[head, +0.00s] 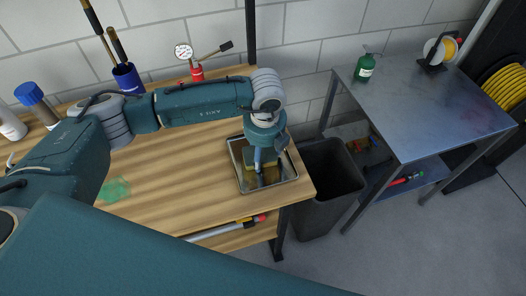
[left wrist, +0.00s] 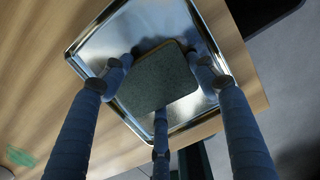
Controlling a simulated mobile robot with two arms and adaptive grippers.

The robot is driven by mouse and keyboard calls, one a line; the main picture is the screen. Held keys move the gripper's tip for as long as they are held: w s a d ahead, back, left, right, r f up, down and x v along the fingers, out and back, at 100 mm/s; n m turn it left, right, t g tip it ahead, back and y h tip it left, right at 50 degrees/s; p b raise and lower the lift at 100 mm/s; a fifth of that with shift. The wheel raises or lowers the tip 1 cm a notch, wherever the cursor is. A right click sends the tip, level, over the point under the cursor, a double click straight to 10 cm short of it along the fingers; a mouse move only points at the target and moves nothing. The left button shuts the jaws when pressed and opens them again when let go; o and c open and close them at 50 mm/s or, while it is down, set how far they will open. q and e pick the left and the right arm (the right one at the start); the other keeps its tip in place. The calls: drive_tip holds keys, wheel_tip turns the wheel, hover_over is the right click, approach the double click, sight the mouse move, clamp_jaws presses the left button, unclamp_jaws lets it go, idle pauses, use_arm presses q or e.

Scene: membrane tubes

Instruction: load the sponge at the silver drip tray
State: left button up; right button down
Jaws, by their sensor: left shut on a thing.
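The silver drip tray (head: 290,170) lies on the wooden workbench near its right end; its rim also shows in the left wrist view (left wrist: 88,45). The sponge (left wrist: 158,80) has a grey-green top face and a yellowish side, and it is within the tray's outline. In the head view the sponge (head: 262,160) is partly hidden by my gripper. My left gripper (head: 259,157) points down over the tray, with its fingers shut around the sponge's edges. I cannot tell whether the sponge touches the tray floor. My right gripper is not in view.
A dark bin (head: 328,190) stands right of the workbench (head: 170,165). A metal table (head: 410,105) beyond it holds a green bottle (head: 365,68). A blue cup with brushes (head: 127,78) and a gauge (head: 184,53) stand at the bench's back. A green smear (head: 115,189) marks the bench.

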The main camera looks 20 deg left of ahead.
sight(263, 153)
use_arm(q)
drive_tip(key=shift+s, duration=0.1)
drive_tip(key=shift+a+r+p, duration=0.1)
drive_tip(key=shift+r+p, duration=0.55)
drive_tip(key=shift+r, duration=0.3)
drive_tip(key=shift+r+p, duration=1.2)
drive_tip(key=shift+r, duration=1.35)
